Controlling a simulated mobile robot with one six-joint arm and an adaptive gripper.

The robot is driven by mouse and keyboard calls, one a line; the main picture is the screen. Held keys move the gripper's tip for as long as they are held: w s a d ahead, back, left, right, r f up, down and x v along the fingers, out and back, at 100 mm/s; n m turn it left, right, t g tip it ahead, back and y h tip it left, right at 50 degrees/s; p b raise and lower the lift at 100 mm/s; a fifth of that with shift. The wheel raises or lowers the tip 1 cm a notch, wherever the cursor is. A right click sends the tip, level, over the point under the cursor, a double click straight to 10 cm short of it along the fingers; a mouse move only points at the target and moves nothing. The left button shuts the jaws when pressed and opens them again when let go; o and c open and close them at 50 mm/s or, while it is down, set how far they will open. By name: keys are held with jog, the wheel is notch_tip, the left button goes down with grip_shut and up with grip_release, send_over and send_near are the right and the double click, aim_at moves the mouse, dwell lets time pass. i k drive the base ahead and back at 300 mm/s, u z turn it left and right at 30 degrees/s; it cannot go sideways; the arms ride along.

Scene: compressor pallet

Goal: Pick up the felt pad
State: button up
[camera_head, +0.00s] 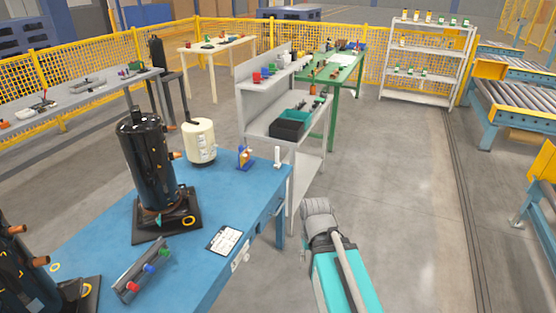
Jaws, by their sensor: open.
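I cannot make out a felt pad for certain in the head view. The blue workbench (205,275) at the lower left carries a black compressor (148,165) upright on a dark square base. A white card with dark markings (224,240) lies flat near the bench's right edge. My arm, grey and teal, shows at the lower middle, right of the bench; my gripper is outside the picture.
A cream tank (200,142), a small blue-and-orange item (244,158), a white post (277,157) and a rack with coloured knobs (142,270) stand on the bench. Behind are a grey shelf unit (265,125) with a black bin (288,125) and a green table (325,72). Floor at right is clear.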

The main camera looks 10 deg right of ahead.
aim_at(277, 165)
jog(key=z, duration=0.15)
jog(key=i, duration=1.95)
jog(key=u, duration=0.3)
